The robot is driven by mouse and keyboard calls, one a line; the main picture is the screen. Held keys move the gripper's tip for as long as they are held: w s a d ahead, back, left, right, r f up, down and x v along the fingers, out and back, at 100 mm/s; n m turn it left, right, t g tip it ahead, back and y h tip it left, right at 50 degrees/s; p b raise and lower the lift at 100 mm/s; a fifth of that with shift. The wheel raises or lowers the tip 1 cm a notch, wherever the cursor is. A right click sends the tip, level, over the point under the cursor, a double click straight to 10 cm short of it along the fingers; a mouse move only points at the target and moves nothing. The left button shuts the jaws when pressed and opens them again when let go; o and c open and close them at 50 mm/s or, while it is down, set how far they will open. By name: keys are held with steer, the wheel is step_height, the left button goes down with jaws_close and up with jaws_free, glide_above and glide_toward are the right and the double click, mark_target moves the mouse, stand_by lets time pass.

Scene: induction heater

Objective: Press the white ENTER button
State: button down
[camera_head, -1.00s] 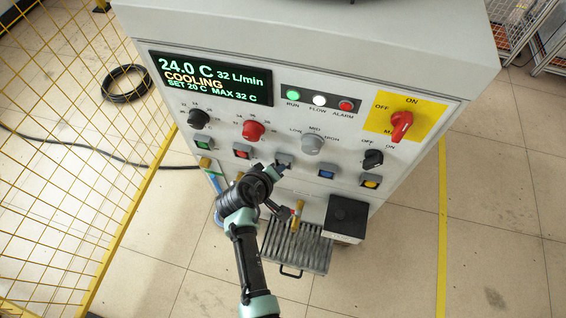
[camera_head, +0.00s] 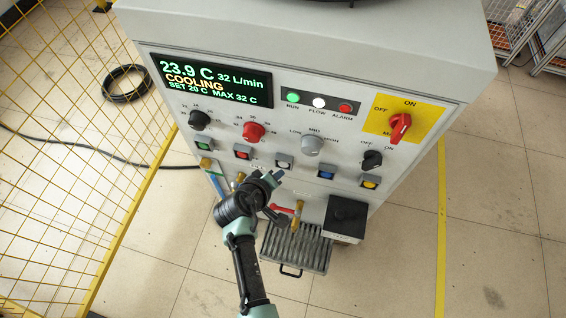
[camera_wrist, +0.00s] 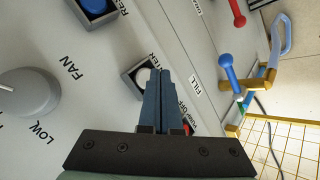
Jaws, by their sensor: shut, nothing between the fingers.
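The white ENTER button (camera_head: 284,160) sits in a dark square frame in the middle of the button row on the panel. In the wrist view the button (camera_wrist: 143,76) is partly covered by my fingers, and its label is partly hidden too. My gripper (camera_head: 278,174) is shut and empty. Its tips are just below the button in the head view, and the button's face shows clear of them there. In the wrist view the closed fingertips (camera_wrist: 158,72) overlap the button's edge. I cannot tell the exact gap to the panel.
A red button (camera_head: 242,153) is to the left and a blue button (camera_head: 326,172) to the right. The grey fan knob (camera_head: 313,145) is above right. Below are a red-handled valve (camera_head: 283,209), a black box (camera_head: 347,214) and a grated tray (camera_head: 270,248). A yellow mesh fence (camera_head: 70,120) stands left.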

steer(key=shift+s+a+p, duration=0.25)
steer(key=shift+s+p, duration=0.05)
steer(key=shift+s, duration=0.5)
steer(key=shift+s+a+p, duration=0.3)
steer(key=shift+s+p, duration=0.05)
steer(key=shift+s, duration=0.45)
steer(key=shift+s+a+p, duration=0.25)
steer(key=shift+s+p, duration=0.05)
steer(key=shift+s, duration=0.5)
steer(key=s+a+p, duration=0.2)
steer(key=s+a, duration=0.1)
steer(key=s, duration=0.7)
steer(key=shift+s+a, duration=0.2)
